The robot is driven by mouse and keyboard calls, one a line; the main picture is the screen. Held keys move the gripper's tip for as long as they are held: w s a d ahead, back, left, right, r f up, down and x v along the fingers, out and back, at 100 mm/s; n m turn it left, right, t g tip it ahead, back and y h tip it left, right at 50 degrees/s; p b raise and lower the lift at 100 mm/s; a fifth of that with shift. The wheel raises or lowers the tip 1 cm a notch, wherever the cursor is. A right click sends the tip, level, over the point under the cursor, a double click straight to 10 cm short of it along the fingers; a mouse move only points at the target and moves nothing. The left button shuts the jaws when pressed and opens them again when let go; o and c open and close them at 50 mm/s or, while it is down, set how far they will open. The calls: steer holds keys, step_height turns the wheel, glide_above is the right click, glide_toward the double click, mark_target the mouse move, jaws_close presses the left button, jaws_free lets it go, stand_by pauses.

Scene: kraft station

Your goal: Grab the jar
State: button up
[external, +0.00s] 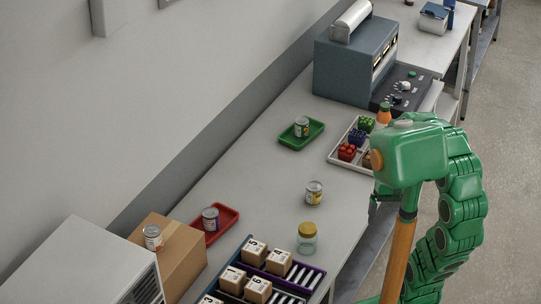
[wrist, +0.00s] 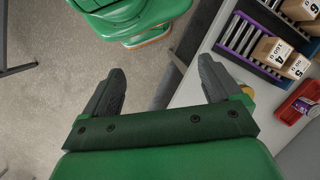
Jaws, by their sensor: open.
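A clear glass jar with a yellow lid (external: 307,238) stands upright near the table's front edge in the external view, right of the small boxes. In the wrist view a sliver of its yellow lid (wrist: 248,92) shows beside the right finger; the rest is hidden. My gripper (wrist: 161,72) is open and empty, its two dark fingers wide apart over the floor and table edge. The jar lies outside the gap between them. In the external view my green arm stands right of the jar and the fingers are hard to make out.
A can (external: 314,193) stands just behind the jar. A dark rack (external: 290,285) with small numbered boxes lies left of it. A red tray (external: 228,217) and a green tray (external: 289,140) each hold a can. A white tray (external: 336,155) holds coloured pieces. The table's middle is clear.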

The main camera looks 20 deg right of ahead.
steer(key=w+a+m+g+y, duration=0.1)
steer(key=w+a+m+y, duration=0.5)
steer(key=w, duration=0.3)
steer(key=w+a+m+y, duration=0.5)
steer(key=w+a+m, duration=0.2)
steer(key=w, duration=0.2)
glide_toward(301, 235)
steer(key=a, duration=0.1)
steer(key=shift+s+a+f, duration=0.2)
steer(key=shift+s+f, duration=0.2)
steer(key=shift+f, duration=0.05)
steer(key=shift+x, duration=1.3)
steer(key=a+f, duration=0.2)
steer(key=a, duration=0.1)
steer(key=shift+x, duration=0.8)
steer(key=shift+r, duration=0.1)
steer(key=c, duration=1.2)
